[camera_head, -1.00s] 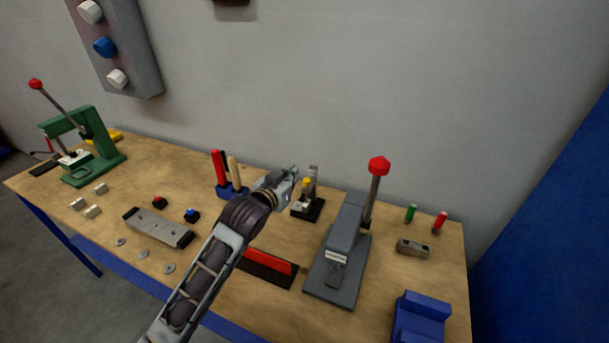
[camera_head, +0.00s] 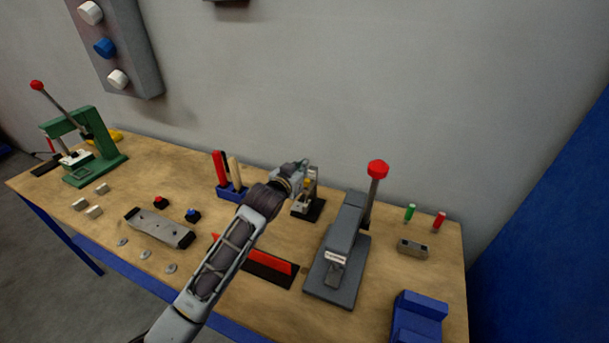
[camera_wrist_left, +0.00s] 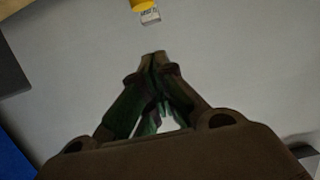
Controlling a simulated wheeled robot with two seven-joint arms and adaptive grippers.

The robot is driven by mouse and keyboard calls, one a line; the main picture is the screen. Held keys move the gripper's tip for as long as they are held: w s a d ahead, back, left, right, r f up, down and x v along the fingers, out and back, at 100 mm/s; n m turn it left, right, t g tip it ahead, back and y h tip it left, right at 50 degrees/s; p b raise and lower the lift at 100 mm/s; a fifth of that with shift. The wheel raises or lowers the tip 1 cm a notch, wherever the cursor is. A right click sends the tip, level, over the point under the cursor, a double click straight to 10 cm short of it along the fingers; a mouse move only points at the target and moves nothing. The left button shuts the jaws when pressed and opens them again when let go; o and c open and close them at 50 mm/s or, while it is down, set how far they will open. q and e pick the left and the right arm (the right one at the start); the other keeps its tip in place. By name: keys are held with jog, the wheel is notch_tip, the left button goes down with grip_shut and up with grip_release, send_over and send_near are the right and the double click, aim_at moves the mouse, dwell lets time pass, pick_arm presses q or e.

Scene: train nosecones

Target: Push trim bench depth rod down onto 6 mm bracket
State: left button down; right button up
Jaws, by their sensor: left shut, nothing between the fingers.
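The small trim stand has a black base (camera_head: 311,211) at the back middle of the bench, with a pale upright (camera_head: 314,176). A bit of yellow, likely the rod's cap (camera_head: 308,183), shows beside the upright, mostly hidden by my left gripper. My left gripper (camera_head: 305,167) is shut and empty at the upper part of this stand. In the left wrist view its fingertips (camera_wrist_left: 154,57) meet, and a yellow round part (camera_wrist_left: 144,4) with a small pale labelled block (camera_wrist_left: 150,16) lies beyond them, apart from the tips. The 6 mm bracket cannot be made out.
A grey press (camera_head: 342,254) with a red-knobbed lever stands to the right. A blue holder (camera_head: 232,192) with upright tools is on the left. A red bar (camera_head: 268,262) on a black strip lies in front. A blue block (camera_head: 420,316) is at the front right.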

pick_arm(q)
jog(key=f, duration=0.1)
jog(key=w+f, duration=0.1)
jog(key=f, duration=0.1)
jog(key=w+d+f+p, duration=0.1)
jog(key=shift+w+f, duration=0.1)
jog(key=shift+f, duration=0.25)
dwell(0.4)
jog(key=shift+f, duration=0.55)
jog(key=shift+r+p, duration=0.1)
jog(key=shift+p, duration=0.25)
